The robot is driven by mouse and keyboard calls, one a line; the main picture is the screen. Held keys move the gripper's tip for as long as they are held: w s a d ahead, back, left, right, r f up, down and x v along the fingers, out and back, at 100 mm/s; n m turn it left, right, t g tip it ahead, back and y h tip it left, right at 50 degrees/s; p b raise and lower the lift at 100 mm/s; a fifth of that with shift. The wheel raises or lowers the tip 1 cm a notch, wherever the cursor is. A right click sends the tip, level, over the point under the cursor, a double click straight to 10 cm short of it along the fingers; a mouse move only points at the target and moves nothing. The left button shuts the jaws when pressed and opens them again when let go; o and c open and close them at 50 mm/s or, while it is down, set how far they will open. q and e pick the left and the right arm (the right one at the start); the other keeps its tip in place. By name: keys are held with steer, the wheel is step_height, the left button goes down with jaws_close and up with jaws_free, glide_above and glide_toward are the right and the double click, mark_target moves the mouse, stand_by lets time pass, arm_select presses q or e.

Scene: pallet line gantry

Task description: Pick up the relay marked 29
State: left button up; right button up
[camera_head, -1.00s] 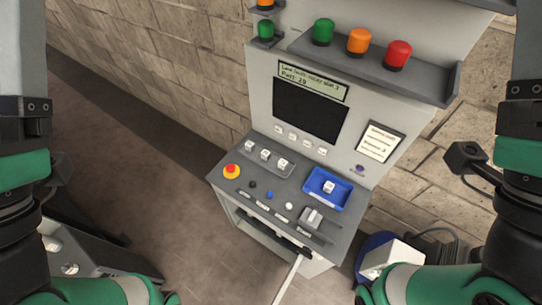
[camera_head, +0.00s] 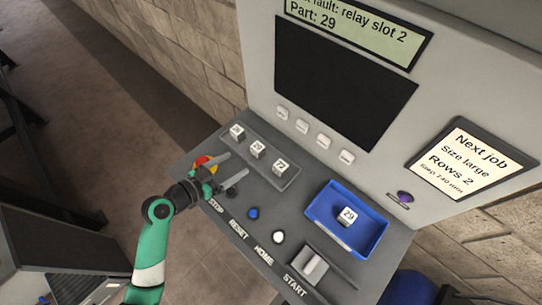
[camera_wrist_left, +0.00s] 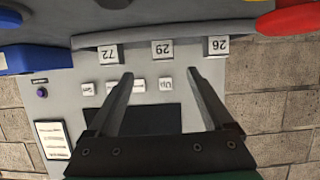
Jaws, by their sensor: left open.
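Three white cube relays stand in a row in a shallow grey tray (camera_head: 294,180) on the console. The left one (camera_head: 237,131) reads 26, the middle one (camera_head: 257,149) 29, the right one (camera_head: 281,167) 72. Another relay marked 29 (camera_head: 347,216) sits in a blue tray (camera_head: 318,231). My left gripper (camera_head: 237,164) is open and empty, near the row on its front-left side. In the left wrist view the row's relay 29 (camera_wrist_left: 163,50) appears beyond and between the spread fingertips (camera_wrist_left: 160,73). My right gripper is out of view.
A red stop button (camera_head: 203,161) is partly hidden by my left gripper. A blue button (camera_head: 253,213), a white button (camera_head: 278,237) and a lever switch (camera_head: 314,269) lie along the console's front. The screen above (camera_head: 346,82) reads "relay slot 2, Part: 29".

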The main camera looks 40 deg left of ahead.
mark_target(254, 150)
arm_select(q)
steer(key=shift+a, duration=0.2)
steer(key=shift+w+r, duration=0.15)
steer(key=shift+w, duration=0.1)
steer(key=x, duration=0.7)
steer(key=b+x, duration=0.1)
steer(key=x, duration=0.3)
steer(key=shift+w+r, duration=0.2)
steer(key=shift+w, duration=0.15)
jaws_close()
